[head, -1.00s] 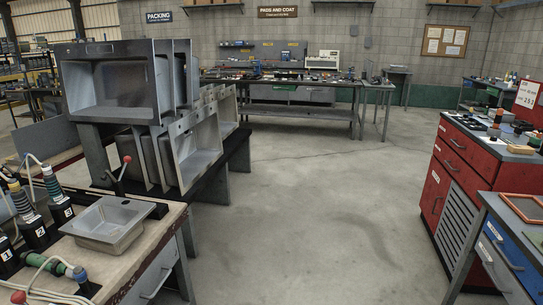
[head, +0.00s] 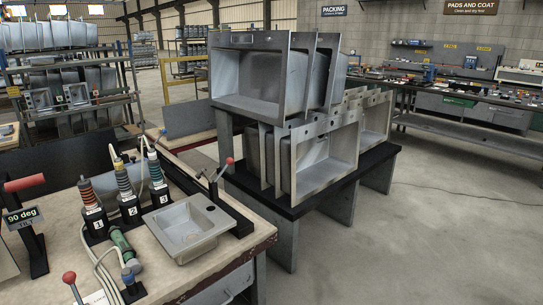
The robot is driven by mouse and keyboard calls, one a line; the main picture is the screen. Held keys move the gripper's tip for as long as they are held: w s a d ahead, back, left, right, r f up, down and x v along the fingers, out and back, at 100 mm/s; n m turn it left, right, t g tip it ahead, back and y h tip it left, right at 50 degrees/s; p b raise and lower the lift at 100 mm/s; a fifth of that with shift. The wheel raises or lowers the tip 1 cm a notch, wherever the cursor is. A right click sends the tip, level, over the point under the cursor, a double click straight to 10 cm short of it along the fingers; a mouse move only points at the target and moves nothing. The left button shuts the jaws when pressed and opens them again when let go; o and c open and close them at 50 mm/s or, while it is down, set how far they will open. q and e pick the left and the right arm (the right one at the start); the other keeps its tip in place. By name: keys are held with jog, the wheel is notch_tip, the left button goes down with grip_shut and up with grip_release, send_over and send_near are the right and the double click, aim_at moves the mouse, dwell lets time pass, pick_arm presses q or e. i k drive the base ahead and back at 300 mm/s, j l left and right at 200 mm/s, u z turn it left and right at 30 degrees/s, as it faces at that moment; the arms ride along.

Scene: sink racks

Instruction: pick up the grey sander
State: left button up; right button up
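Several upright hand tools with ribbed, coloured bodies stand in black holders numbered 1, 2 and 3 on the workbench (head: 190,275) at the lower left. A green cylindrical tool (head: 120,244) lies in front of the holders with a hose. I cannot tell which of these, if any, is the grey sander. Neither of my grippers is in view.
A small steel sink (head: 188,228) lies on the bench right of the holders, beside a red-knobbed lever (head: 229,161). A rack of larger sinks (head: 310,160) stands behind; open floor (head: 430,230) lies right.

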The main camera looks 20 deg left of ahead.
aim_at(127, 197)
jog(key=i+l+u, duration=0.2)
jog(key=u, duration=0.15)
jog(key=i+l+u, duration=0.2)
jog(key=u, duration=0.15)
jog(key=i+l+u, duration=0.1)
jog(key=l+u, duration=0.25)
